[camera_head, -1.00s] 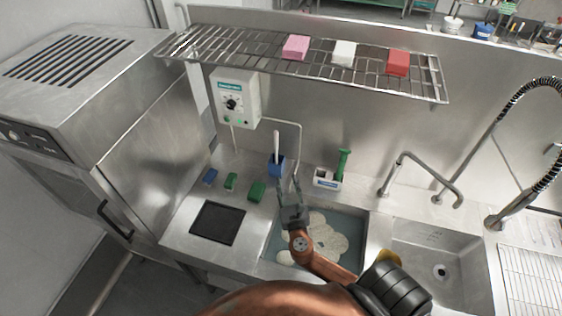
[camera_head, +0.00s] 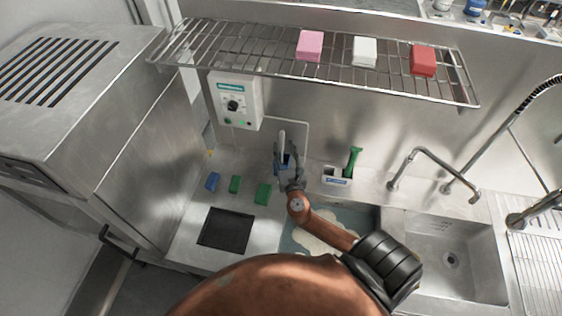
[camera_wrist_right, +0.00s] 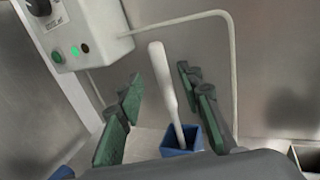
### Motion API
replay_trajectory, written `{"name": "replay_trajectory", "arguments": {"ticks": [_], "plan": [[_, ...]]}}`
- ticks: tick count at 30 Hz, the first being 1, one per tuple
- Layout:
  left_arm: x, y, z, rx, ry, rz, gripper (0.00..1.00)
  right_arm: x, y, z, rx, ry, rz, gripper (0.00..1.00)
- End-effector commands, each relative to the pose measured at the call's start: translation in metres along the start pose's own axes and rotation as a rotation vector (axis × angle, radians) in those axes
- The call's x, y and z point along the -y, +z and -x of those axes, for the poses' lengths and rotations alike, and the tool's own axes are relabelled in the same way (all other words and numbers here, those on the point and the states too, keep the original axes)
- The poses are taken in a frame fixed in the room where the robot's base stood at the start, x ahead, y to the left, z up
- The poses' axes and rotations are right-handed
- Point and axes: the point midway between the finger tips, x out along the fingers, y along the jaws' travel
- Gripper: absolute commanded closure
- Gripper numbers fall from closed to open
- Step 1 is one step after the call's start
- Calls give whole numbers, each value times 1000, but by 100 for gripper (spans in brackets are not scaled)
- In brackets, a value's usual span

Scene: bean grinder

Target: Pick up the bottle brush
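A white-handled brush (camera_wrist_right: 165,85) stands tilted in a blue holder (camera_wrist_right: 182,140) on the counter near the back wall; its lower end is hidden in the holder. In the head view its white handle (camera_head: 282,137) rises between the fingers of my right gripper (camera_head: 288,152). In the right wrist view the green-padded fingers of my right gripper (camera_wrist_right: 163,85) are spread on either side of the handle, with a visible gap on both sides. My left gripper is out of view.
Blue (camera_head: 212,181) and green (camera_head: 263,194) blocks lie left of the holder. A white control box (camera_head: 235,100) hangs on the wall below a wire rack (camera_head: 260,52).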

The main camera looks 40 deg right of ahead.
Motion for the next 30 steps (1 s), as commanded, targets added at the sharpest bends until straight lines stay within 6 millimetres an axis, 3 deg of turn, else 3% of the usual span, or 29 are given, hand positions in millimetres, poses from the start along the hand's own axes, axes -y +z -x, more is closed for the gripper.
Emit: {"name": "replay_trajectory", "arguments": {"ticks": [1, 5, 12, 20, 30], "plan": [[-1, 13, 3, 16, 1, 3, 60, -1, 2, -6, 2, 1, 1, 66], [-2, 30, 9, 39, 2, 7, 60, 1, 6, -22, 3, 0, 4, 66], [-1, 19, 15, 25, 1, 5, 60, 4, 5, -52, 1, -2, 2, 66], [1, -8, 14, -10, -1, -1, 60, 5, 4, -56, 0, -4, 1, 66], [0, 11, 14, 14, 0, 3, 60, 5, 4, -55, 0, -4, 1, 88]]}}
